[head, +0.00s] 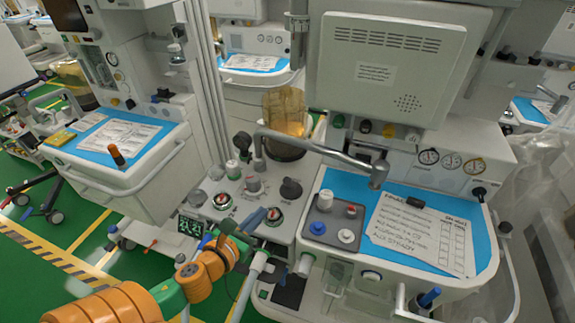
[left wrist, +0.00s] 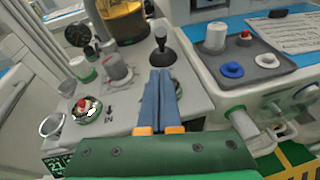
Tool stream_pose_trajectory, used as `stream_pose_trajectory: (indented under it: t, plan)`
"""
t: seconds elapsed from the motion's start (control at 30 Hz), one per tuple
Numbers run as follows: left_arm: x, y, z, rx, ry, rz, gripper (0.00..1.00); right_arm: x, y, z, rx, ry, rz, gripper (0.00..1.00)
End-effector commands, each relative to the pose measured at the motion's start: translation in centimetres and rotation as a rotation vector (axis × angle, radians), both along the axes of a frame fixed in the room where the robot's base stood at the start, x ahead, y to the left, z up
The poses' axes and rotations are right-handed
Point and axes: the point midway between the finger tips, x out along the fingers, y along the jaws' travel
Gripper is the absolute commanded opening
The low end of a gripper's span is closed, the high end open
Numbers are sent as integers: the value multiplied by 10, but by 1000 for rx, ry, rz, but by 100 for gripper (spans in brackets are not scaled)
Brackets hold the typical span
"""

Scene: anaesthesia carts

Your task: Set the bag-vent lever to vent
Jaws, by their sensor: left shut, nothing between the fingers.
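A dark lever with a rounded knob (head: 291,188), which looks like the bag-vent lever, stands on the pale panel of the middle cart. It also shows in the left wrist view (left wrist: 163,40), upright on a dark cone-shaped base. No label for its positions is readable. My left gripper (head: 264,214) is shut and empty, with its blue fingers together. In the left wrist view the fingertips (left wrist: 163,72) lie just below the lever's base in the picture; I cannot tell whether they touch it. The fingers partly hide a round gauge behind them. My right gripper is not in view.
A grey bent pipe (head: 318,150) arches over the panel behind the lever. A grey tray (head: 335,222) with several caps lies on the right. An amber canister (head: 285,115) is behind.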

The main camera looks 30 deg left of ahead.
Motion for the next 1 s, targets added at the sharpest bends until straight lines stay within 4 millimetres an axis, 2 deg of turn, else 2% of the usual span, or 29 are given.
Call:
stream_pose_trajectory:
  t: [0.1,0.47,0.8,1.0]
  plan:
    - [1,-2,5,27,-8,-14,0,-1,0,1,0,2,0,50]
    - [7,-1,4,25,-10,-12,0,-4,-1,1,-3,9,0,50]
    - [69,5,-14,24,-11,-10,0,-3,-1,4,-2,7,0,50]
    - [92,7,-21,24,-10,-11,0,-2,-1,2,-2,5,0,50]
